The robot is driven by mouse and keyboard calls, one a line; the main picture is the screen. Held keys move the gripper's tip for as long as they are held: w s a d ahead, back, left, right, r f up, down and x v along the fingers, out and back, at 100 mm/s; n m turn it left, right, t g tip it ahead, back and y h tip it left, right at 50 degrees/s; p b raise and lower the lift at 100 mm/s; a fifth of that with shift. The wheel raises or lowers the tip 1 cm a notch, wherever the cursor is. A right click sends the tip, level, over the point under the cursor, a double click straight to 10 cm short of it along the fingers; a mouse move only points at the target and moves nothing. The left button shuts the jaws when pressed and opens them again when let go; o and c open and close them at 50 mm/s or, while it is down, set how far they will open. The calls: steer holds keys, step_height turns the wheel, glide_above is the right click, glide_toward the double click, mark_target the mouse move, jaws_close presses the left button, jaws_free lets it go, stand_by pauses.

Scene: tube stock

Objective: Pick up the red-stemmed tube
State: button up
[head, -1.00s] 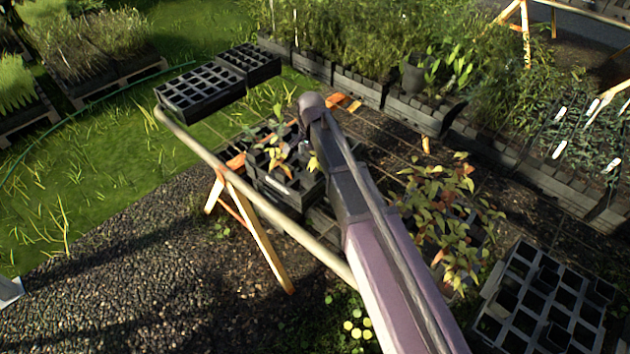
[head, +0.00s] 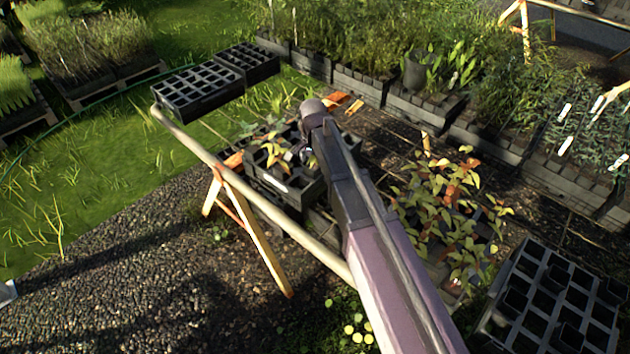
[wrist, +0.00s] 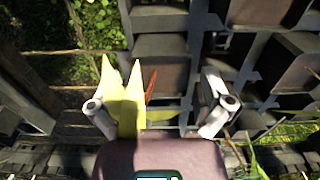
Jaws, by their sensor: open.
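In the wrist view my gripper (wrist: 160,108) is open, its two grey fingertips apart over a black cell tray (wrist: 160,47). A thin red stem (wrist: 150,86) shows between the fingers, nearer the left one. Pale yellow leaves (wrist: 122,95) stand beside the left finger and partly cover the space between the fingers. The tube under the stem is hidden. In the head view my gripper is mostly hidden behind my own arm, over the black tray (head: 292,187). A leafy seedling (head: 277,152) stands in that tray, left of my arm.
A leafy reddish plant (head: 450,205) stands right of my arm. An empty cell tray (head: 545,300) is at the lower right. More black trays (head: 200,90) stand at the upper left. A wooden rail (head: 250,195) runs along the bench's left edge.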

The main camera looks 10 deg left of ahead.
steer(key=shift+f+b, duration=0.3)
steer(key=shift+f, duration=0.2)
steer(key=c, duration=1.2)
steer(key=shift+r, duration=0.2)
step_height(320, 180, up, 18)
steer(key=p, duration=1.8)
steer(key=shift+f, duration=0.15)
